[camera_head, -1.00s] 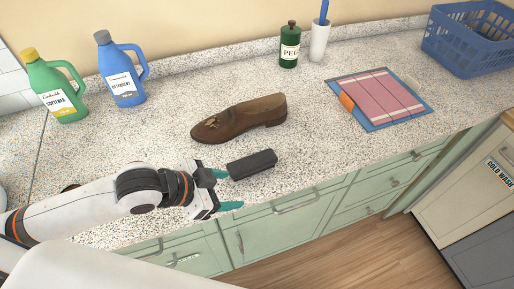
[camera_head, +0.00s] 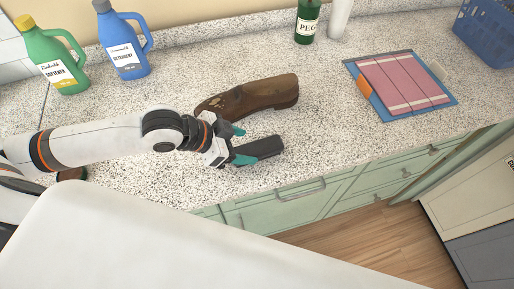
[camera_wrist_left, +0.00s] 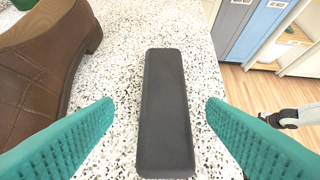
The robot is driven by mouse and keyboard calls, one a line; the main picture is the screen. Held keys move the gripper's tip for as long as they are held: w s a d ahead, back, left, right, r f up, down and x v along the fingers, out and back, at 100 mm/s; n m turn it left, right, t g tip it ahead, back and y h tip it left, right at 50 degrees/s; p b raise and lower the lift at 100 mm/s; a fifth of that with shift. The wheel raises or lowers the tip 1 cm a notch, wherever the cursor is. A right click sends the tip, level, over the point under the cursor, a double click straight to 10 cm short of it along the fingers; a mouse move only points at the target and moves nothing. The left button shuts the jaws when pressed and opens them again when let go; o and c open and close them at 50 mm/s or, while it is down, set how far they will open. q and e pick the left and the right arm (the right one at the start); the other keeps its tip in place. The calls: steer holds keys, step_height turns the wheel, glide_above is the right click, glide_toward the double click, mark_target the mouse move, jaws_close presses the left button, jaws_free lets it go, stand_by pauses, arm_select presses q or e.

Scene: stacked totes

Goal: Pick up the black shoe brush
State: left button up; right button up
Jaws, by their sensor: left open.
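The black shoe brush (camera_head: 260,149) lies on the speckled counter near its front edge, just in front of a brown shoe (camera_head: 252,97). My left gripper (camera_head: 238,145) is open, with its teal fingers at the near end of the brush. In the left wrist view the brush (camera_wrist_left: 165,112) lies lengthwise between the two open fingers (camera_wrist_left: 160,130), with gaps on both sides and no contact visible. The brown shoe (camera_wrist_left: 38,65) stands close by on the left there, beside the left finger.
A green softener bottle (camera_head: 55,62) and a blue detergent bottle (camera_head: 122,45) stand at the back left. A folded pink cloth (camera_head: 402,82) and blue basket (camera_head: 487,35) are right. Counter between shoe and cloth is clear.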

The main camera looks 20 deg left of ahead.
mark_target(253, 148)
arm_select(q)
steer(key=p+x, duration=0.1)
steer(key=x, duration=0.4)
steer(key=shift+s+d, duration=0.1)
steer(key=shift+d, duration=0.1)
steer(key=c, duration=1.1)
